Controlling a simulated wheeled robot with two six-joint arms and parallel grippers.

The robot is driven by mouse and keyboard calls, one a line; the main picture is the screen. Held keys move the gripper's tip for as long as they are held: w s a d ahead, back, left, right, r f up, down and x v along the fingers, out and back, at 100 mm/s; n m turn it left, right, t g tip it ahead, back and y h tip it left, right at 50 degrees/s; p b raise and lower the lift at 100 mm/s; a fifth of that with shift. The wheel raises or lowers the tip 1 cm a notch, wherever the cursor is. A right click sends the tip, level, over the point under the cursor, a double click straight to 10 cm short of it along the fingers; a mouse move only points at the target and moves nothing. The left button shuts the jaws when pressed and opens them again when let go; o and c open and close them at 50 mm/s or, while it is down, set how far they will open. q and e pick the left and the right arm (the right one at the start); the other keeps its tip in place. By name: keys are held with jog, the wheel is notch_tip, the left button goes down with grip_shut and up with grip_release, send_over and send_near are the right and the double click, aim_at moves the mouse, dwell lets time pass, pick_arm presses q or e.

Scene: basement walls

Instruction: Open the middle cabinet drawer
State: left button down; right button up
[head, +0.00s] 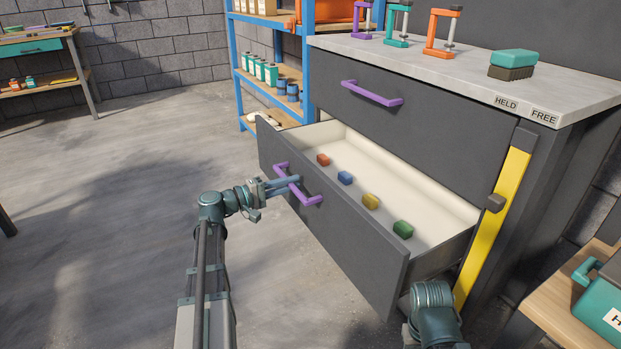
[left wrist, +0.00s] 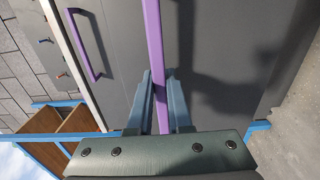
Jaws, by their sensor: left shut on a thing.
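The dark grey cabinet drawer (head: 345,245) below the top drawer is pulled well out, showing its cream interior. Its purple handle (head: 308,198) is on the front face, and it also shows in the left wrist view (left wrist: 154,40). My left gripper (head: 287,184) is shut on this handle, with a finger on each side of the bar in the left wrist view (left wrist: 161,92). A red, a blue, a yellow and a green block (head: 403,229) lie in the drawer. Part of my right arm shows at the bottom, but its gripper is out of view.
The top drawer (head: 430,120) is shut. A yellow bar (head: 497,225) with a grey knob stands at the cabinet's right, below HELD and FREE labels. Clamps and a brush (head: 512,65) stand on the top. A blue shelf (head: 240,70) is behind; floor at left is clear.

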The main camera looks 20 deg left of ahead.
pick_arm(q)
jog(key=shift+v, duration=2.4)
jog(key=c, duration=0.8)
grip_release()
jog(key=shift+c, duration=0.2)
jog(key=v, duration=1.3)
jog(key=shift+s+a, duration=0.25)
jog(key=shift+a, duration=0.05)
jog(key=shift+f, duration=0.1)
